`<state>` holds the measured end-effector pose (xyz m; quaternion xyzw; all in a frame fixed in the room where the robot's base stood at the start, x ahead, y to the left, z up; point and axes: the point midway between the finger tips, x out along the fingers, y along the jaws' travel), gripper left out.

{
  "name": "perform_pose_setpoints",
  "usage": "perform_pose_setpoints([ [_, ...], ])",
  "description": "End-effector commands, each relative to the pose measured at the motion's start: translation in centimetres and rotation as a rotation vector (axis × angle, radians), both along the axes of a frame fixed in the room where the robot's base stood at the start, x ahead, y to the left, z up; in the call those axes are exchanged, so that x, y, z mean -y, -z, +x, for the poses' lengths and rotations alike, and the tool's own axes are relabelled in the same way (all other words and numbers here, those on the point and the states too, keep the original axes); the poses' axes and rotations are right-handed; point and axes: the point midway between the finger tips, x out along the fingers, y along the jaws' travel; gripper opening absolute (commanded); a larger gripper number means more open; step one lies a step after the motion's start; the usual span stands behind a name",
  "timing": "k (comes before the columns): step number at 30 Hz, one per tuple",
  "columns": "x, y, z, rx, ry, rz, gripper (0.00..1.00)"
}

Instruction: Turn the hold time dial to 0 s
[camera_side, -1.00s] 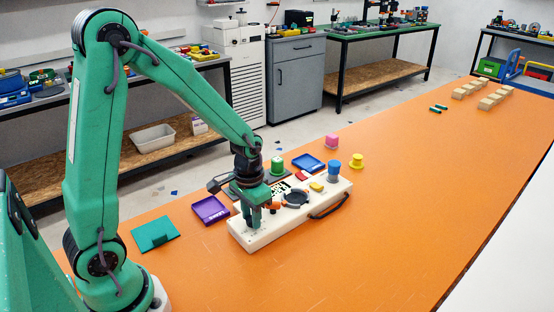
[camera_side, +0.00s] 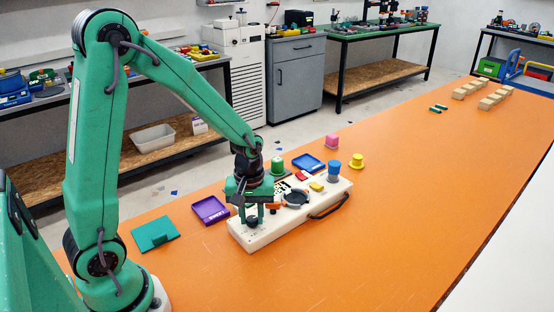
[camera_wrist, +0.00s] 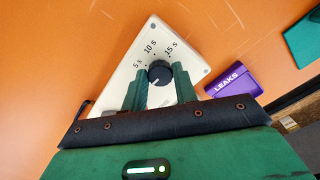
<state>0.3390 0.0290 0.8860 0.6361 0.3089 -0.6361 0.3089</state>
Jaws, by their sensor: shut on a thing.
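The black hold time dial (camera_wrist: 160,73) sits on the near end of a white box (camera_wrist: 150,52); the dial also shows in the side view (camera_side: 252,223). The labels 5 s, 10 s and 15 s show around its far side in the wrist view. The 0 s label is not visible. A small pale mark on the dial seems to point to the lower left, toward my gripper's side. My gripper (camera_wrist: 161,82) is shut on the dial, one green finger at each side. In the side view my gripper (camera_side: 252,215) is low over the box.
A purple LEAKS tray (camera_side: 210,210) and a green plate (camera_side: 155,234) lie left of the box. The box carries a dark ring (camera_side: 296,197) and a black handle (camera_side: 328,208). Blue, yellow and pink pieces stand beyond.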

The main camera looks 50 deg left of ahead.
Motion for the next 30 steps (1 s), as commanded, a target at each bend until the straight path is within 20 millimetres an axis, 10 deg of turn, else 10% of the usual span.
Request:
perform_pose_setpoints([
  [20,0.01,-0.10,-0.05,-0.001,-0.094,0.000,0.06],
  [21,0.02,-0.09,-0.04,-0.001,-0.094,0.000,0.32],
  [24,0.02,-0.08,-0.03,-0.001,-0.094,0.000,0.50],
  [30,0.02,-0.03,-0.01,-0.001,-0.093,0.000,0.50],
])
